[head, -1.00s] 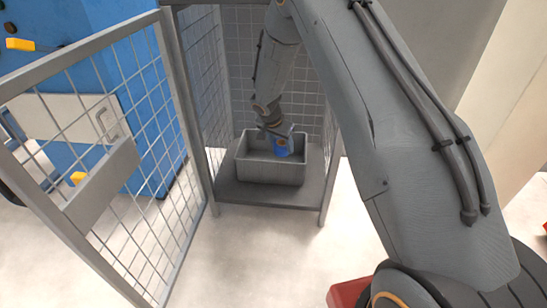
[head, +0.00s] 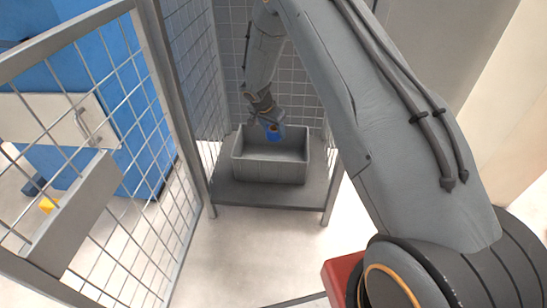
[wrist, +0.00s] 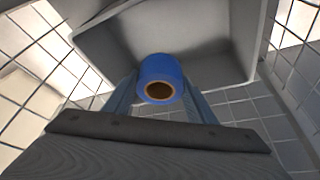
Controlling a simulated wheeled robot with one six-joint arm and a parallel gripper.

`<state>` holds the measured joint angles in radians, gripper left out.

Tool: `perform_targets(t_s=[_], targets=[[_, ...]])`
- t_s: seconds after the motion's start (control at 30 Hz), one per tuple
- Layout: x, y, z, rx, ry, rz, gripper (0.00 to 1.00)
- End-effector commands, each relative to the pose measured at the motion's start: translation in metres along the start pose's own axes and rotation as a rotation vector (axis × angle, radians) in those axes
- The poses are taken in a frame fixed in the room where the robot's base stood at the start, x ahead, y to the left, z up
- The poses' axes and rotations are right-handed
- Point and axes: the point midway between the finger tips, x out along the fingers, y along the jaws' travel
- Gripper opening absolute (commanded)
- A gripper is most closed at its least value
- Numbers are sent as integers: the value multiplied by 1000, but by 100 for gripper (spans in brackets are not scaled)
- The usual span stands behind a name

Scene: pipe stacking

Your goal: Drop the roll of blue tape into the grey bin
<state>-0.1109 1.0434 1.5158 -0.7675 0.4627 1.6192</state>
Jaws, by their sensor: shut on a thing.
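The roll of blue tape (head: 273,133) is held at the end of my gripper (head: 264,122), over the grey bin (head: 270,171). In the wrist view the roll (wrist: 159,70) sits between the two fingers of my gripper (wrist: 160,92), with its brown core facing the camera. The grey bin (wrist: 215,30) lies beyond it, its inside empty where I can see it. In the head view the bin stands upright and open on a dark shelf. The gripper is shut on the tape. Its exact height over the rim is hard to tell.
The bin stands on a dark shelf (head: 256,196) inside a wire-mesh cage (head: 300,100). An open mesh door (head: 100,170) stands at the left, with a blue cabinet (head: 150,150) behind it. A cage post (head: 168,85) rises left of my arm. The floor in front is clear.

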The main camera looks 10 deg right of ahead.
Motion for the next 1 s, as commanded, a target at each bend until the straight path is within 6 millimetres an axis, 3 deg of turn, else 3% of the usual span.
perform_targets(t_s=[0.4,0.73,0.77,0.8,0.87,1.0], targets=[[42,0,17,-1,0,0,27],[44,0,18,-1,0,0,27],[44,0,18,-1,0,0,56],[44,0,18,-1,0,0,63],[44,0,18,-1,0,0,73],[44,0,18,-1,0,0,73]])
